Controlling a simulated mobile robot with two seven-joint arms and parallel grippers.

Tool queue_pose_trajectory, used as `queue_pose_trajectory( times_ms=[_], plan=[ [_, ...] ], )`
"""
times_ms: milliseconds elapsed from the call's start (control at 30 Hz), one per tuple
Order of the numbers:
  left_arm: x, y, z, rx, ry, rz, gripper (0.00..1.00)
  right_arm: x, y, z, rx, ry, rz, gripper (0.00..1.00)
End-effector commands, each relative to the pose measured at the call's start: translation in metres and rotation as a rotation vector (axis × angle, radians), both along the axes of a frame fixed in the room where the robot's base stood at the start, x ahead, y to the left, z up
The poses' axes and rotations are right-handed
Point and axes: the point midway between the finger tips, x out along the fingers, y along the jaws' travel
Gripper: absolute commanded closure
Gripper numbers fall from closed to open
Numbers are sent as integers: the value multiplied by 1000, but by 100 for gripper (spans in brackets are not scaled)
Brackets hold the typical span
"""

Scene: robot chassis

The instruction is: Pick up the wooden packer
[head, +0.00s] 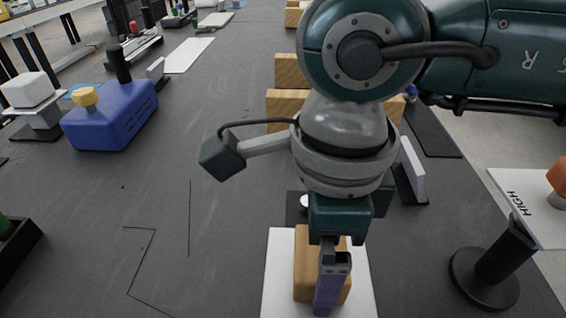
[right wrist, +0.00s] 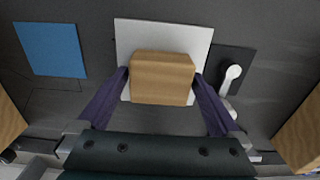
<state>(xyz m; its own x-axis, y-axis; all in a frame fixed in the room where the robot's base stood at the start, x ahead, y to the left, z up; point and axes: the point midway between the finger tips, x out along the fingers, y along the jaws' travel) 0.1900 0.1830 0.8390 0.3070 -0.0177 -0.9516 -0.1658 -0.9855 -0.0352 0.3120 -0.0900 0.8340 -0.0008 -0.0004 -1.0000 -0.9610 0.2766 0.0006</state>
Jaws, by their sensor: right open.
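The wooden packer (right wrist: 162,78) is a light brown block on a white plate (right wrist: 202,38) on the dark table. In the head view the packer (head: 305,268) is partly hidden behind my right gripper (head: 328,300), which points down over it. In the right wrist view the fingers of my right gripper (right wrist: 160,98) are open, one on each side of the packer. Whether they touch it I cannot tell. My left gripper is not in view.
A blue box with a yellow knob (head: 112,115) stands at the left. A stand with a sign marked HIGH (head: 528,205) is at the right. More wooden blocks (head: 288,104) lie behind my arm. The table left of the white plate is mostly clear.

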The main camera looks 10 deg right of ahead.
Motion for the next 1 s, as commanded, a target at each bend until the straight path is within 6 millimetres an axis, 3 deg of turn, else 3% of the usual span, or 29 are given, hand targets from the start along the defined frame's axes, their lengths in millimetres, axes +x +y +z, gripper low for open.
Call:
queue_pose_trajectory(
  times_ms=[300, 900, 1000],
  plan=[
    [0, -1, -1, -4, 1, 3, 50, 0, 0, -9, 1, -1, 1, 0],
    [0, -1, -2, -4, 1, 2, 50, 0, 0, -8, 1, -1, 0, 68],
    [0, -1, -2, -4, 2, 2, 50, 0, 0, -8, 1, -1, 0, 72]
  ],
)
